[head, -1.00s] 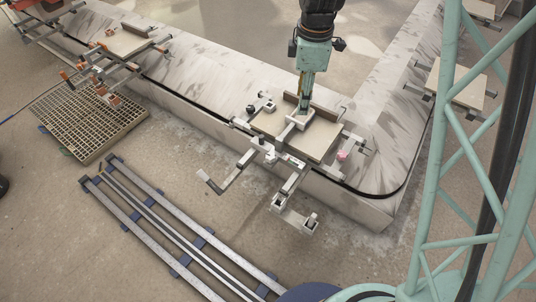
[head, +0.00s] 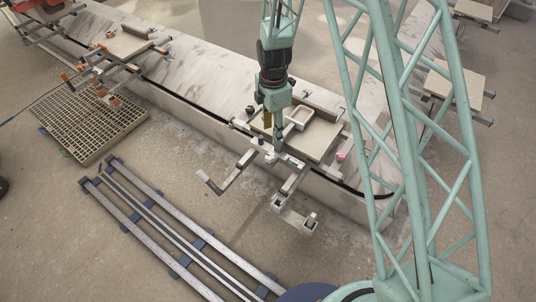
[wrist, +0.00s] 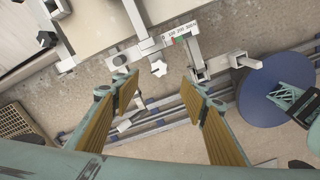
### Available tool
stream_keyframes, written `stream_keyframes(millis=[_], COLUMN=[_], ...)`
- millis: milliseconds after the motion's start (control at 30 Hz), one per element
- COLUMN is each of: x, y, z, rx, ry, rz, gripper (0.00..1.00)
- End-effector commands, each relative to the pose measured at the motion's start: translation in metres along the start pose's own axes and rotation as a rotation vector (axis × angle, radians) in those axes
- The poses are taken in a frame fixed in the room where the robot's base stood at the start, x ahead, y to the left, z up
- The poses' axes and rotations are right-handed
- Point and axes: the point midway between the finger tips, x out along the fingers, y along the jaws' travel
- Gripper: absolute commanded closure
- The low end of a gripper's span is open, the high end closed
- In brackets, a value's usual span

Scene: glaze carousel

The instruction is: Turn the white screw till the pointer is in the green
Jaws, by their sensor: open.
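The white star-shaped screw (wrist: 158,68) shows in the wrist view just beyond the gap between my fingertips. My gripper (wrist: 160,84) is open and empty, with one finger on each side of the gap. In the head view my gripper (head: 274,143) points down over the front edge of the middle fixture, and it hides the screw. A white scale bar (wrist: 182,33) with printed marks and a small green patch lies beyond the screw; the bar also shows in the head view (head: 292,161). The pointer is too small to read against the green.
A beige board (head: 322,139) with a pale square frame (head: 299,118) sits on the fixture behind my gripper. Metal arms (head: 228,177) stick out in front. A floor grate (head: 92,118) and blue-footed rails (head: 160,215) lie to the left. A pink piece (head: 341,155) is at the right.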

Motion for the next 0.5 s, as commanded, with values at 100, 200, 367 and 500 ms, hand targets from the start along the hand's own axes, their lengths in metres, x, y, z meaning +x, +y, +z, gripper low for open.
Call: stream_keyframes(millis=[100,200,367,500], x=[0.0096,0.0123,0.0124,0.0124], y=[0.0015,0.0019,0.002,0.0019], z=[-0.0021,-0.0027,-0.0027,-0.0026], rx=[-0.022,-0.028,-0.029,-0.029], ry=[0.001,0.001,0.001,0.001], rz=[-0.004,-0.004,-0.004,-0.004], gripper=[0.6,0.6,0.6,0.6])
